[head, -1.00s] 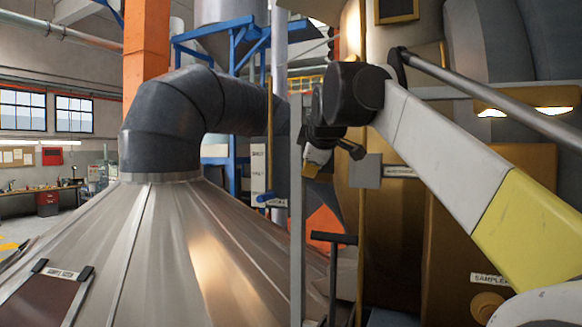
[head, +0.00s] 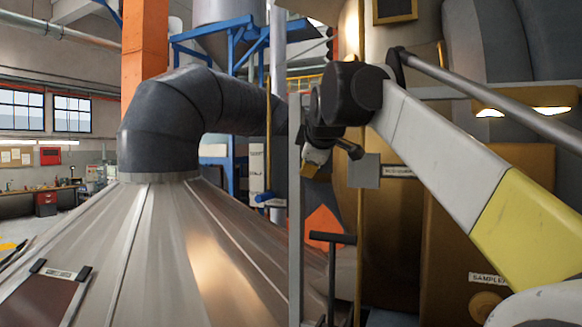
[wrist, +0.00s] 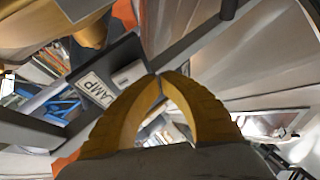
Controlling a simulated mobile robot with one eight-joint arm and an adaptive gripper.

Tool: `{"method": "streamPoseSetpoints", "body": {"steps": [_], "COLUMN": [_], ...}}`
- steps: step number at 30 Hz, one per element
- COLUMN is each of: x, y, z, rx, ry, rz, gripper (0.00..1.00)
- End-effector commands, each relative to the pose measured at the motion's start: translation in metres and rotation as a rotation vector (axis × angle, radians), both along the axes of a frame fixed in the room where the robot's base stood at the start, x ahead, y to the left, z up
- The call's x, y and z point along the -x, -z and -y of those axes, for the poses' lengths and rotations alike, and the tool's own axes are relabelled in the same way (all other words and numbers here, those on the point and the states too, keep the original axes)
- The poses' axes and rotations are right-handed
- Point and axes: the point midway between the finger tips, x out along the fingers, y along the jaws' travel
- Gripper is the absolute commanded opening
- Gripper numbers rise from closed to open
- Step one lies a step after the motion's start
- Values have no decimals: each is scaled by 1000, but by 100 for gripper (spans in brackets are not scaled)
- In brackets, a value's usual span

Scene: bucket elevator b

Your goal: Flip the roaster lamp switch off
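A dark switch plate (wrist: 108,68) shows in the wrist view, with a white label (wrist: 97,88) of which "AMP" is readable. A small pale switch (wrist: 128,73) sits on it beside the label; I cannot tell its position. My gripper (wrist: 160,76) has its yellow fingertips together, with nothing seen between the tips. The tips appear just to the right of the switch in that view; I cannot tell whether they touch it. In the head view my gripper (head: 311,168) is small and partly hidden behind a grey upright post. I cannot make out the switch there.
The grey post (head: 296,210) stands close beside my gripper. A grey plate (head: 364,171) and a small label (head: 398,171) are to its right. A dark T-shaped handle (head: 332,238) is below. A large metal cone (head: 150,250) with a dark duct (head: 165,125) fills the left.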

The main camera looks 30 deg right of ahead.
Motion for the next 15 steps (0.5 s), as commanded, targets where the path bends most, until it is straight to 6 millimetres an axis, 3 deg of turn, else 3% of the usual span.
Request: {"method": "streamPoseSetpoints", "body": {"steps": [15], "x": [-5], "y": [1], "z": [7], "rx": [0], "ry": [0], "rz": [0], "gripper": [0]}}
